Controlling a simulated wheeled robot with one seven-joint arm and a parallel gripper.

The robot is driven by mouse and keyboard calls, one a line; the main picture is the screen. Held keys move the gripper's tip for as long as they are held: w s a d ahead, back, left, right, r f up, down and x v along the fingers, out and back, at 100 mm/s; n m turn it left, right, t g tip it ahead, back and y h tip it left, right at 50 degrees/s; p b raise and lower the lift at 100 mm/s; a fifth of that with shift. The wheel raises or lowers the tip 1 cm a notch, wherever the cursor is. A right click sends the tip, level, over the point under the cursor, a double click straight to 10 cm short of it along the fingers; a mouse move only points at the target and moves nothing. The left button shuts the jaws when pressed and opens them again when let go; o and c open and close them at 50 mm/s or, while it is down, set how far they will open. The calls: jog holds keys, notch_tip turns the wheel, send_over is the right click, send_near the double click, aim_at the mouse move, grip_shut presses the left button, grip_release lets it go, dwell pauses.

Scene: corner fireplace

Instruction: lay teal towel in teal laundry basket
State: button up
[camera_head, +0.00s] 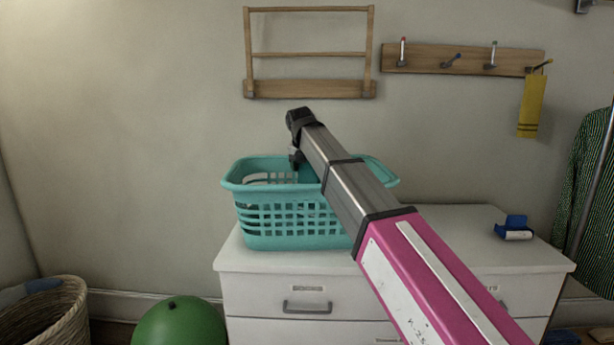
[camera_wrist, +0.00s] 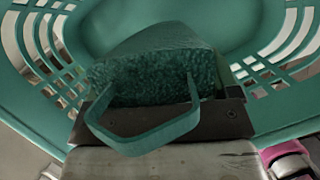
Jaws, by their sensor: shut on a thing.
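The teal laundry basket (camera_head: 290,225) stands upright on the white dresser, with slotted sides and an open top. In the wrist view its inner wall and floor (camera_wrist: 270,25) surround my gripper. My gripper (camera_wrist: 165,105) is shut on the teal towel (camera_wrist: 150,70), a textured folded piece with a smooth hanging loop at its near end. In the head view my gripper (camera_head: 297,160) points down at the basket's opening; its tips and most of the towel are hidden by the basket and my arm. I cannot tell whether the towel touches the basket floor.
The white dresser (camera_head: 450,250) has free top to the basket's right, with a blue-and-white item (camera_head: 514,228) near its right end. A wooden rack (camera_head: 310,88) and hook rail (camera_head: 460,60) hang above. A green ball (camera_head: 180,322) and wicker basket (camera_head: 45,315) are lower left.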

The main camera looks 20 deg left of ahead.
aim_at(307, 176)
jog(key=shift+f, duration=1.35)
jog(key=o, duration=1.3)
jog(key=shift+f, duration=0.15)
jog(key=shift+c, duration=0.2)
jog(key=v, duration=1.2)
jog(key=shift+s, duration=0.1)
